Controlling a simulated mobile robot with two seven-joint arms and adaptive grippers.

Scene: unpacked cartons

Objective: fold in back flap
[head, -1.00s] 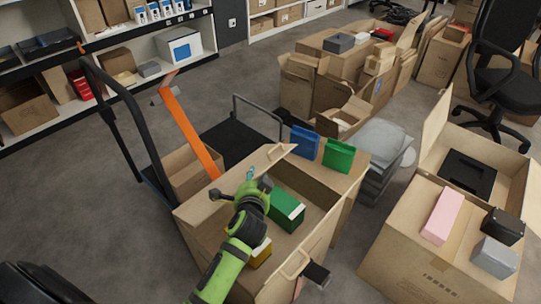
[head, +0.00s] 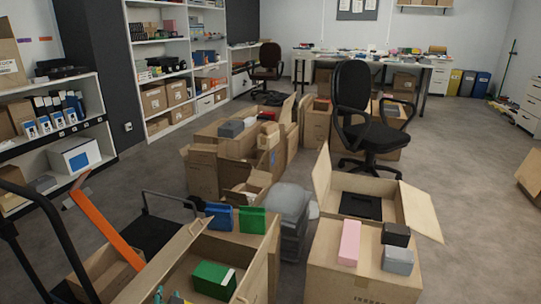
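The open carton (head: 180,268) stands at the lower left of the head view, cut off by the bottom edge. A long cardboard flap with a handle hole (head: 196,228) rises at a slant along its left side. A green box (head: 213,280) with a white end lies inside. Yellow shows beside it at the bottom edge. A small teal tip (head: 158,295), possibly part of my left gripper, shows there too; its opening is hidden. My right gripper is out of view. I cannot tell clearly how the carton's far flap lies.
A blue item (head: 218,215) and a green item (head: 252,219) stand at the carton's far side. Another open carton (head: 365,265) stands right, carrying a pink box (head: 349,242). An orange bar (head: 105,228) and trolley are left.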

